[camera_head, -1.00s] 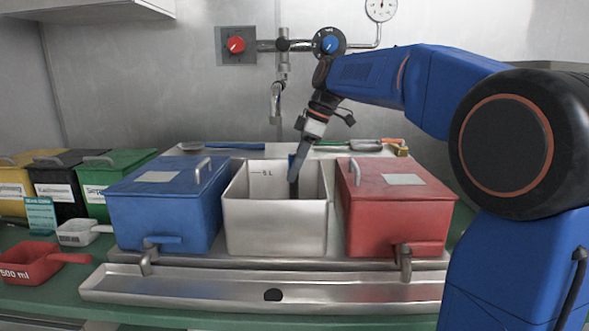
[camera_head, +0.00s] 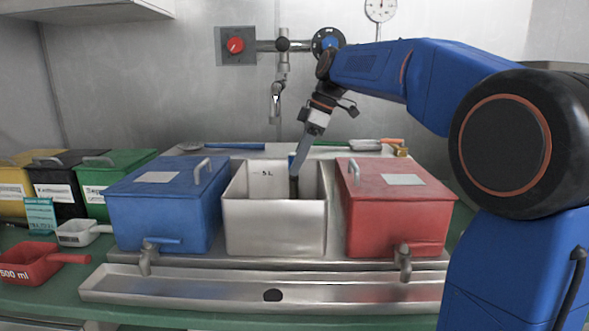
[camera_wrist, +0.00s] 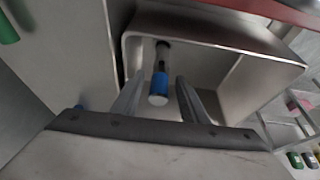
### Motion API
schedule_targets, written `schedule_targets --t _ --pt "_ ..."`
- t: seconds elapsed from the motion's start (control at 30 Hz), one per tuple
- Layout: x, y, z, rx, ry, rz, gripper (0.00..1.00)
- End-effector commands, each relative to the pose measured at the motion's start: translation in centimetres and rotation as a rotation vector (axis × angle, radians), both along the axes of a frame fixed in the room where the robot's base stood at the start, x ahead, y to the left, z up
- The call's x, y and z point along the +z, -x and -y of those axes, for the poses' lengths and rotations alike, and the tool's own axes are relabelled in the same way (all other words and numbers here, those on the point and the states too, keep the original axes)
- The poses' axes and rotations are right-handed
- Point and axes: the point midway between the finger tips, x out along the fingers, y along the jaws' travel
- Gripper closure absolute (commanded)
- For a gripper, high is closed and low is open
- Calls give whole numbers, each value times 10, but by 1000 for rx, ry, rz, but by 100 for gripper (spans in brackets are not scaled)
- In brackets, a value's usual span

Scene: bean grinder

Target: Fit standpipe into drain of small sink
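The small sink (camera_head: 275,228) is an open steel box with a "5 L" mark inside, at the middle of the head view. The standpipe (camera_wrist: 159,84), a dark pipe with a blue top, stands roughly upright inside it in the wrist view. Its upper part also shows in the head view (camera_head: 294,187). My gripper (camera_wrist: 161,79) is open, with a finger on each side of the blue top and gaps between. In the head view my gripper (camera_head: 298,168) reaches down over the sink's right half. The drain and the pipe's foot are hidden or too dark to tell.
A blue lidded box (camera_head: 165,215) stands close on the left of the sink and a red one (camera_head: 400,210) on the right. A tap (camera_head: 276,100) hangs behind. A steel trough (camera_head: 200,287) runs along the front. Scoops and bins stand at the left.

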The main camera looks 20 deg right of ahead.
Motion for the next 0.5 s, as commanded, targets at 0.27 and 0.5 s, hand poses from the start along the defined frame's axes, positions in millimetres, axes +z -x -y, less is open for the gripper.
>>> schedule_targets --t 0.27,0.5 --pt "51 6 21 -2 0 3 60" --pt "80 10 32 -1 -1 1 60"
